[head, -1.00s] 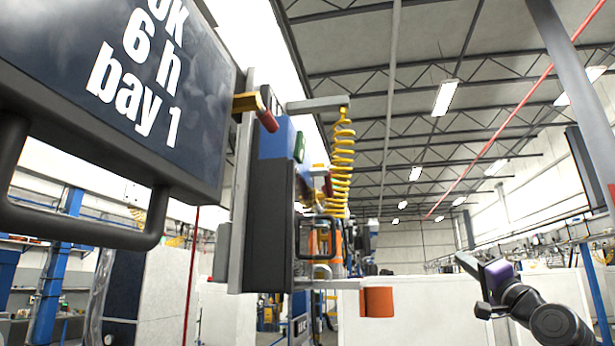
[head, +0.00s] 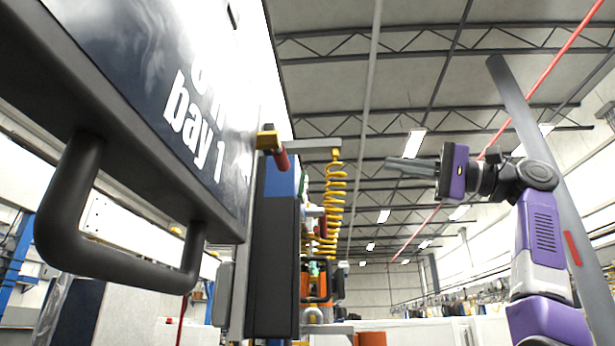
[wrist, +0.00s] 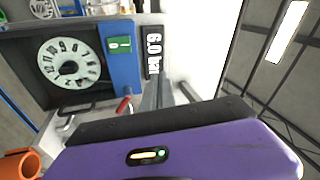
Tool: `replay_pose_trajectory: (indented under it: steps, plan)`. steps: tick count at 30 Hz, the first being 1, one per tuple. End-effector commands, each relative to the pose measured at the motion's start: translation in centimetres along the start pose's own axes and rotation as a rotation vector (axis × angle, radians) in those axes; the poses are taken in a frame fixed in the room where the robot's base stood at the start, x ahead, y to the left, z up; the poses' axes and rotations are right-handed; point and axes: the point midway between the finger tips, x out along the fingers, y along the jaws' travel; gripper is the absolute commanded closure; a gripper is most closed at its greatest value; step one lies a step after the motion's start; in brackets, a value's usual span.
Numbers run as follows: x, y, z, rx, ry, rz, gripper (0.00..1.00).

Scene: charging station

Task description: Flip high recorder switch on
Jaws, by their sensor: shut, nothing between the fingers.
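In the wrist view a green switch with white markings (wrist: 120,43) sits on a blue panel (wrist: 122,72), beside a dark unit with a round white numbered dial (wrist: 70,62). I cannot tell if this is the high recorder switch or which way it is set. In the head view the blue panel (head: 279,178) shows edge-on at the top of a dark box (head: 274,260). My gripper (head: 388,166) is shut and empty, raised to the right of the panel and apart from it. Its grey fingers (wrist: 156,92) show in the wrist view, pointing toward the panel area.
A large dark sign board (head: 150,90) with a black handle (head: 110,260) fills the left of the head view. A red-tipped lever (head: 280,158) and a yellow coiled hose (head: 334,210) are near the panel. An orange cup-like part (wrist: 20,163) is at lower left in the wrist view.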

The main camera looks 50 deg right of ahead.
Motion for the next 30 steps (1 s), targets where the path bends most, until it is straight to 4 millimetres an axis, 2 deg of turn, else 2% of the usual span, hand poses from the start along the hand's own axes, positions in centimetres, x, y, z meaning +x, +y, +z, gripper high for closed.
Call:
replay_pose_trajectory:
  steps: [1,3,8,22,26,30]
  plan:
    - [-0.1,1.4,0.3,0.056,-0.042,0.031,1.00]
    - [-0.1,2.5,1.2,0.115,-0.092,0.074,1.00]
    - [-0.4,4.1,2.5,0.194,-0.139,0.146,1.00]
    - [-0.1,4.2,2.5,0.216,-0.136,0.151,1.00]
    - [1.1,4.3,2.7,0.215,-0.137,0.151,1.00]
    - [3.5,4.5,3.1,0.215,-0.138,0.151,1.00]
